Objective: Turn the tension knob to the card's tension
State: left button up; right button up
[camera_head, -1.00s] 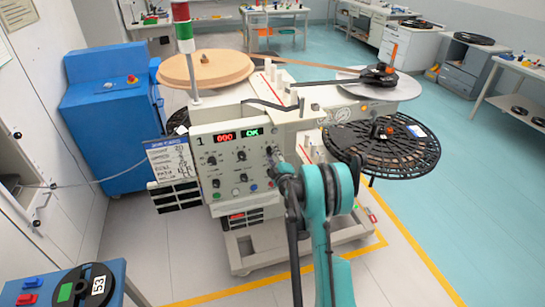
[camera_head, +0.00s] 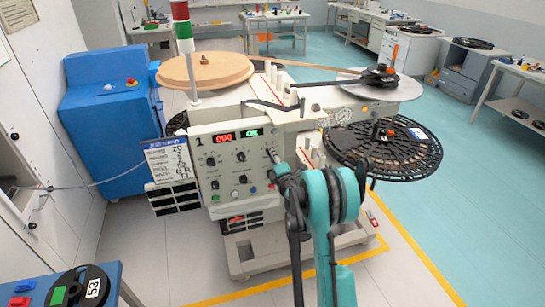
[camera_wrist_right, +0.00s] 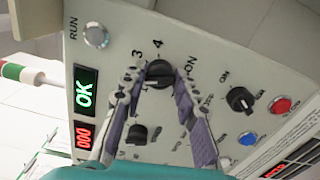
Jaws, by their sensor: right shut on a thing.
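The control panel (camera_head: 222,182) of machine 1 faces me, with several dark knobs, a red 000 display and a green OK display. My right gripper (camera_head: 273,160) is at the panel's upper right edge. In the right wrist view my right gripper (camera_wrist_right: 160,82) is shut on a dark round knob (camera_wrist_right: 159,72), its fingers on either side. The numbers 3 and 4 are printed by this knob; its pointer is hard to read. The job card (camera_head: 168,158) hangs at the panel's left, its writing too small to read surely. My left gripper is out of view.
A lower knob (camera_wrist_right: 137,134) sits near the left finger. A black reel (camera_head: 385,147) stands right of the machine.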

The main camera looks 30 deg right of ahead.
dwell(0.3)
jog(key=o, duration=1.1)
jog(key=v, duration=1.2)
